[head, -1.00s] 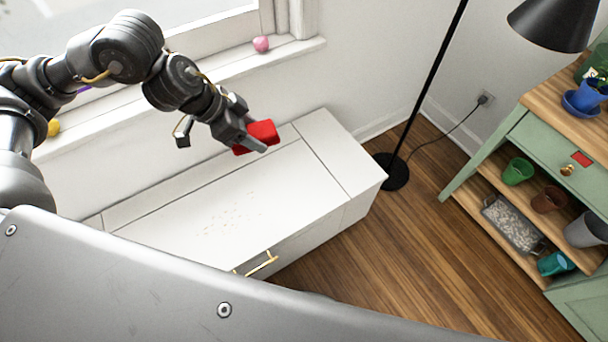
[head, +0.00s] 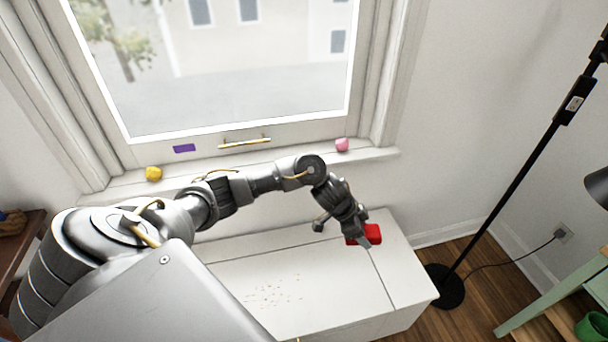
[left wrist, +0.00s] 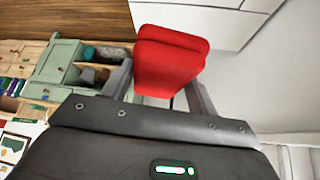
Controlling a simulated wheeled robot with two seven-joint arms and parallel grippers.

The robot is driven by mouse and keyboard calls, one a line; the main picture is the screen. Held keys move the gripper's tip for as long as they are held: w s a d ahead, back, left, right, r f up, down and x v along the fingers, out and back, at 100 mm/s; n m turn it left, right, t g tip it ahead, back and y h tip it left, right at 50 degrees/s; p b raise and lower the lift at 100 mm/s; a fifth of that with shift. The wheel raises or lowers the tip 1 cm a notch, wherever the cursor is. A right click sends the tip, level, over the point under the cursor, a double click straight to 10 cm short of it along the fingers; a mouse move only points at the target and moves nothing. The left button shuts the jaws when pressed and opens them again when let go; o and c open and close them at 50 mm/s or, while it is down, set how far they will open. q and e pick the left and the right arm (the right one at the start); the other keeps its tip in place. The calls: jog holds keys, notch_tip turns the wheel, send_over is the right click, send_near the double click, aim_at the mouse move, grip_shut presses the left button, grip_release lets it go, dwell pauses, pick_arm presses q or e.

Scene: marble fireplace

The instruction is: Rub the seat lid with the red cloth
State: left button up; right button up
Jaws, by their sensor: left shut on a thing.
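The red cloth (head: 364,235) is a folded block between the fingers of my left gripper (head: 358,237). My left gripper is shut on it, and the cloth (left wrist: 170,60) fills the jaws in the left wrist view. The white window seat has a flat lid (head: 330,285) with crumbs (head: 272,292) scattered near its middle left. The gripper and cloth are over the back right part of the seat. I cannot tell whether the cloth touches the surface. My right gripper is not in view.
A pink lump (head: 342,145) and a yellow lump (head: 154,174) sit on the window sill (head: 270,165) behind the seat. A black floor lamp (head: 498,195) stands right of the seat. A green shelf unit (head: 560,300) is at the far right.

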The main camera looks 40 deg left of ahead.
pick_arm(q)
jog(key=s+a+f+n+p, duration=0.1)
jog(key=s+a+f, duration=0.2)
jog(key=f, duration=0.3)
jog(key=s+a+f, duration=0.4)
jog(key=a+f, duration=0.1)
jog(key=f, duration=0.2)
jog(key=s+a+f+n+t+y+p, duration=0.1)
jog(key=s+a+f, duration=0.3)
jog(key=f, duration=0.2)
jog(key=shift+a+f+n+p, duration=0.25)
jog(key=shift+a+n+p, duration=0.05)
jog(key=shift+a, duration=0.05)
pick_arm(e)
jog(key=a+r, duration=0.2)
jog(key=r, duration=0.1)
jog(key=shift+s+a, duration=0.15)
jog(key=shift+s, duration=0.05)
